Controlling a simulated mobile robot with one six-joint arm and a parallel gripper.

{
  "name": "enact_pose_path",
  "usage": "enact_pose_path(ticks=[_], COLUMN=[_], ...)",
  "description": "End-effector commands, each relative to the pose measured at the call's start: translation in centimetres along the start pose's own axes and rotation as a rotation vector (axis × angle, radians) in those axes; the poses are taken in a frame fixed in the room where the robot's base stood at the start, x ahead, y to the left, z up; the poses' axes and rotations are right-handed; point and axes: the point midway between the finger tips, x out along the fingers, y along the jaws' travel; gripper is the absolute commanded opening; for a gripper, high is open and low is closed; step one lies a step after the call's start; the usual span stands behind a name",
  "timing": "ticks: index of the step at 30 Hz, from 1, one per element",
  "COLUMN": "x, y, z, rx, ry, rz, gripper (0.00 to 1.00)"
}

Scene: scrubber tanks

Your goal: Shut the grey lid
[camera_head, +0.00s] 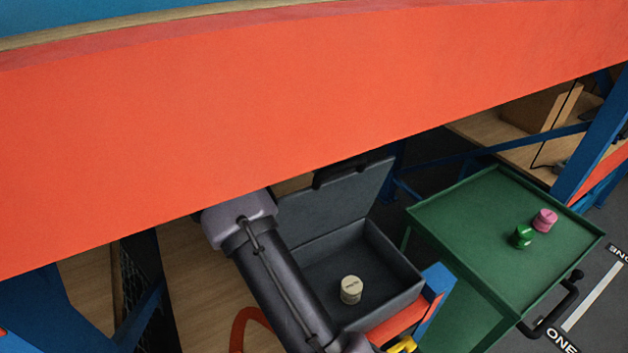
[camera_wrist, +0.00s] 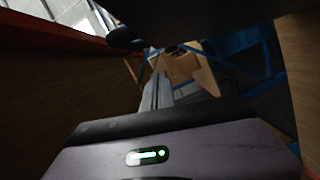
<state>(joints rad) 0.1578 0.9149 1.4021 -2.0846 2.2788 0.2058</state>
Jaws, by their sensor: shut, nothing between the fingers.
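The grey lid (camera_head: 338,205) stands raised at the back of an open dark grey box (camera_head: 392,292) in the head view. Its upper left part is hidden by a large orange beam. A beige round piece (camera_head: 351,289) sits inside the box. My arm crosses the box's left side and hides part of it. My gripper (camera_wrist: 157,90) shows in the wrist view as narrow grey fingers beyond its grey-purple body, shut and empty. I cannot make out the fingers in the head view, nor tell the lid for sure in the dark wrist view.
The wide orange beam (camera_head: 300,120) fills the upper head view. A green cart (camera_head: 480,230) stands right of the box, with a green piece (camera_head: 521,237) and a pink piece (camera_head: 544,220) on it. A wooden surface (camera_head: 200,300) lies at left, blue posts (camera_head: 600,140) at right.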

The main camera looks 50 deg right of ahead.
Motion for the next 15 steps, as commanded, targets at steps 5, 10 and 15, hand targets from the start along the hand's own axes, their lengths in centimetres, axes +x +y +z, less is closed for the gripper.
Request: enact_pose_path(ticks=[5,10,15], x=[3.1,3.6,3.8], y=[-0.2,-0.1,0.0], z=[0.8,3.1,3.9], rx=[-0.002,-0.001,0.000], ry=[0.000,0.001,-0.001], rz=[0.000,0.000,0.000], gripper=[0.00,0.00,0.00])
